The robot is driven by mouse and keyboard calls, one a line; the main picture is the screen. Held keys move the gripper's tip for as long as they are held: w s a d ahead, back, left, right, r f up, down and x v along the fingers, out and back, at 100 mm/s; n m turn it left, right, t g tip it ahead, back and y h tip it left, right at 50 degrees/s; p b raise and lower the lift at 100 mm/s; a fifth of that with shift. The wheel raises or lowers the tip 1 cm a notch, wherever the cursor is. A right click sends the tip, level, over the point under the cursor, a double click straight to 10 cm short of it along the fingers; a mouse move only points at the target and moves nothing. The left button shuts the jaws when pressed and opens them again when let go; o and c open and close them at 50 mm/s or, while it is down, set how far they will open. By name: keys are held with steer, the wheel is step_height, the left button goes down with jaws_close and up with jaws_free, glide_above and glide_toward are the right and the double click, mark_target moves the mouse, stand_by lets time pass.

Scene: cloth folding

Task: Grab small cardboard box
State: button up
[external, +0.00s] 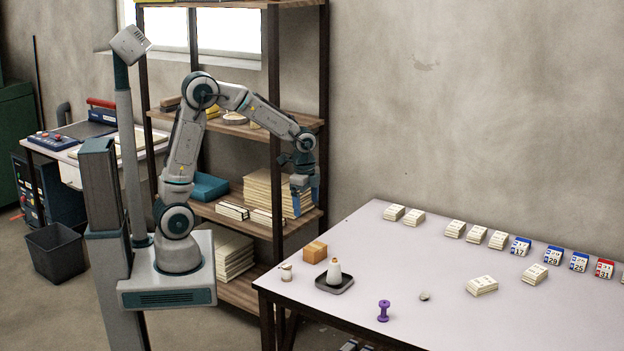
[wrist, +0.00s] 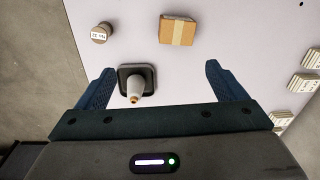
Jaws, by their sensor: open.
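The small cardboard box (external: 315,251) sits on the table near its left end, beside a dark tray. In the wrist view the box (wrist: 178,30) lies at the top middle, beyond the fingertips and between their lines, with a lighter tape strip across it. My gripper (external: 303,196) hangs in the air above and left of the table's near-left part. In the wrist view my gripper (wrist: 159,75) is open, with both blue fingers spread and nothing between them. No finger touches the box.
A dark tray (external: 347,284) with a white cone-shaped item (external: 334,270) stands close to the box. A purple spool (external: 384,310) and several card stacks lie to the right. A shelf (external: 240,129) stands behind my arm.

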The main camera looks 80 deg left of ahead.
steer(key=m, duration=0.2)
glide_above(315, 246)
step_height(315, 246, down, 5)
steer(key=shift+g, duration=0.3)
step_height(315, 246, down, 8)
steer(key=shift+w+a+f, duration=0.1)
steer(key=shift+w+f, duration=0.05)
steer(key=shift+f, duration=2.75)
steer(key=shift+c, duration=0.3)
steer(key=c, duration=1.1)
steer(key=shift+r, duration=0.1)
